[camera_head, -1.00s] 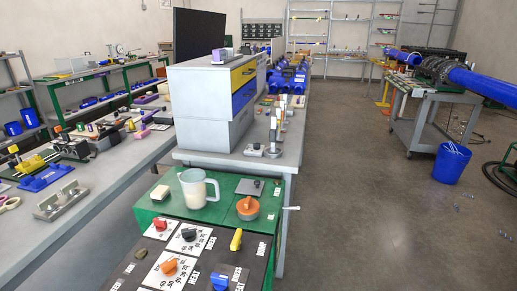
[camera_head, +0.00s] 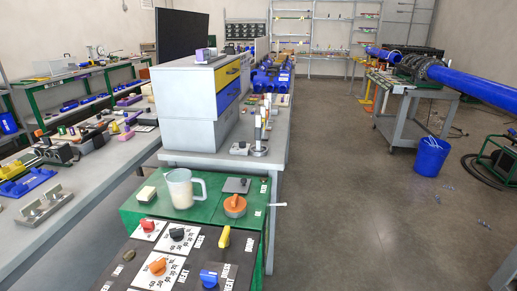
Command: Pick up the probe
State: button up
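I cannot pick out the probe for certain in this view. Small upright pieces (camera_head: 258,132) stand on the grey bench beyond the green-topped cart (camera_head: 145,207); they are too small to tell what they are. My gripper is not in view, so nothing shows of its state or of what it may hold.
The cart carries a clear jug (camera_head: 180,188), an orange-topped round piece (camera_head: 234,205) and several coloured knobs. A grey drawer cabinet (camera_head: 187,110) stands behind. A blue bucket (camera_head: 431,157) stands beside a wheeled cart (camera_head: 400,133) at right. The floor (camera_head: 350,200) between is open.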

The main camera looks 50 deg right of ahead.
aim_at(258, 125)
jog(key=l+u, duration=0.15)
jog(key=u, duration=0.25)
jog(key=i+l+u, duration=0.1)
jog(key=u, duration=0.3)
jog(key=l+u, duration=0.5)
jog(key=l, duration=0.25)
jog(key=k+l+u, duration=0.15)
jog(key=l, duration=0.2)
jog(key=l+u, duration=0.15)
jog(key=l, duration=0.25)
jog(key=k+l+u, duration=0.1)
jog(key=l, duration=0.25)
jog(key=k+l+u, duration=0.15)
jog(key=l, duration=0.2)
jog(key=k+l+u, duration=0.15)
jog(key=l, duration=0.2)
